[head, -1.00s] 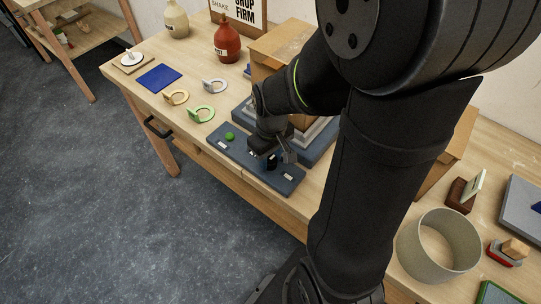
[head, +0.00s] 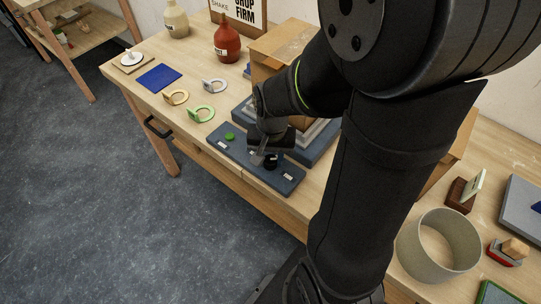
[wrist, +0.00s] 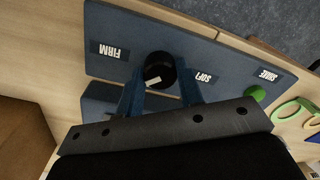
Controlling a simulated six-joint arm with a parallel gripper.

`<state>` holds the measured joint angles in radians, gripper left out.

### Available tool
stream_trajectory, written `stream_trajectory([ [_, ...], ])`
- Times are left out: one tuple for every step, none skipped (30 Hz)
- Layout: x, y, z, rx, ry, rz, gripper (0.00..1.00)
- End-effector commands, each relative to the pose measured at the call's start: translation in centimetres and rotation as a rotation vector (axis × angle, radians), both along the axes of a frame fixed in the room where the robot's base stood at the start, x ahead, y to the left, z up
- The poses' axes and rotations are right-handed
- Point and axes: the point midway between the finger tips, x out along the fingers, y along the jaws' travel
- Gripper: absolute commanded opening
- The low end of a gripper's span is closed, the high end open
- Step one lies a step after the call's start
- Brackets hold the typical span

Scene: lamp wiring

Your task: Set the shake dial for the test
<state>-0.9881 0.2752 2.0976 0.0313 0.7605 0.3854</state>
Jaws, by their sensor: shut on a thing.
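The shake dial is a black round knob (wrist: 160,70) with a short white mark on its top. It stands on a dark blue control panel (head: 228,152). In the wrist view the dial sits between a FIRM label (wrist: 110,50) and a SOFT label (wrist: 203,77). The white mark lies slanted; I cannot tell which label it points to. My gripper (wrist: 158,82) is shut on the dial, one finger on each side. In the head view my gripper (head: 268,155) is over the panel, with the dial (head: 271,163) partly hidden below it.
A green button (head: 230,136) stands on the panel, near a third label (wrist: 269,75). A grey stepped base with a wooden box (head: 282,45) is behind. A sign (head: 240,12) reading SHAKE and FIRM stands at the back. Ring-shaped parts (head: 201,113) lie to the left.

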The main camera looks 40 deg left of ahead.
Motion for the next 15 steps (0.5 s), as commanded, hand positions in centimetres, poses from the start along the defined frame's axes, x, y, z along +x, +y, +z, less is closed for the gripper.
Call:
stream_trajectory([
  [0.02, 0.03, 0.07, 0.002, -0.001, -0.031, 0.11],
  [0.02, 0.03, 0.07, 0.002, -0.001, -0.05, 0.11],
  [0.02, 0.03, 0.07, 0.001, -0.001, -0.075, 0.11],
  [0.01, 0.04, 0.07, 0.002, -0.001, -0.092, 0.11],
  [0.01, 0.04, 0.07, 0.002, -0.001, -0.108, 0.11],
  [0.01, 0.04, 0.07, 0.002, -0.001, -0.129, 0.11],
  [0.02, 0.05, 0.08, 0.002, -0.001, -0.141, 0.11],
  [0.02, 0.05, 0.08, 0.002, -0.002, -0.154, 0.11],
  [0.02, 0.05, 0.08, 0.002, -0.001, -0.169, 0.11],
  [0.02, 0.05, 0.08, 0.002, -0.001, -0.179, 0.11],
  [0.02, 0.05, 0.08, 0.002, -0.002, -0.188, 0.11],
  [0.03, 0.05, 0.08, 0.002, -0.002, -0.198, 0.11],
  [0.02, 0.06, 0.08, 0.002, -0.001, -0.204, 0.11],
  [0.02, 0.06, 0.08, 0.002, -0.001, -0.21, 0.11],
  [0.02, 0.06, 0.08, 0.002, -0.002, -0.217, 0.11],
])
